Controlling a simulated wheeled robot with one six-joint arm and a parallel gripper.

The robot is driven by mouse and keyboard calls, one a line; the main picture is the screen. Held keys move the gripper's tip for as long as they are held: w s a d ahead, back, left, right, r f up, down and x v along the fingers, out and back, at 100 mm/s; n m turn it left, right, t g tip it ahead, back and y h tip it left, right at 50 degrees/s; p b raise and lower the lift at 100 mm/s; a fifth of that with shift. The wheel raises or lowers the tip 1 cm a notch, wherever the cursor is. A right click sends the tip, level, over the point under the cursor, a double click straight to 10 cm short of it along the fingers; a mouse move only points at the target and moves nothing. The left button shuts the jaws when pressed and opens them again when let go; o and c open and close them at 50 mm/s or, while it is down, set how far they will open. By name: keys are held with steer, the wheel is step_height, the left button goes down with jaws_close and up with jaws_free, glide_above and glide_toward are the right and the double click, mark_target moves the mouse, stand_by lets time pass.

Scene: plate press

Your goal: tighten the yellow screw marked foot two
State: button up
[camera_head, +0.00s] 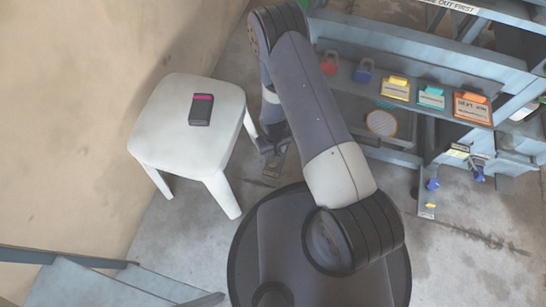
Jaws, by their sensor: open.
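A small yellow piece (430,206) sits low on the foot of the blue-grey frame at the right, below a small blue piece (433,184). It looks like a yellow screw, but any mark on it is too small to read. My gripper (272,154) hangs beside the white stool, well to the left of the yellow piece. It is open, with nothing seen between its fingers, and partly hidden by my arm.
The white stool (165,140) at the left bears a dark device (201,109) with a pink strip. The blue-grey frame (450,60) carries yellow, teal and orange tagged blocks and red and blue padlocks. Floor lies bare at lower right. A blue-grey structure (90,285) stands at lower left.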

mark_target(273, 164)
step_height(273, 164, down, 10)
steer(key=b, duration=0.3)
steer(key=shift+r, duration=0.1)
steer(key=shift+c, duration=0.6)
steer(key=c, duration=0.9)
steer(key=shift+o, duration=0.2)
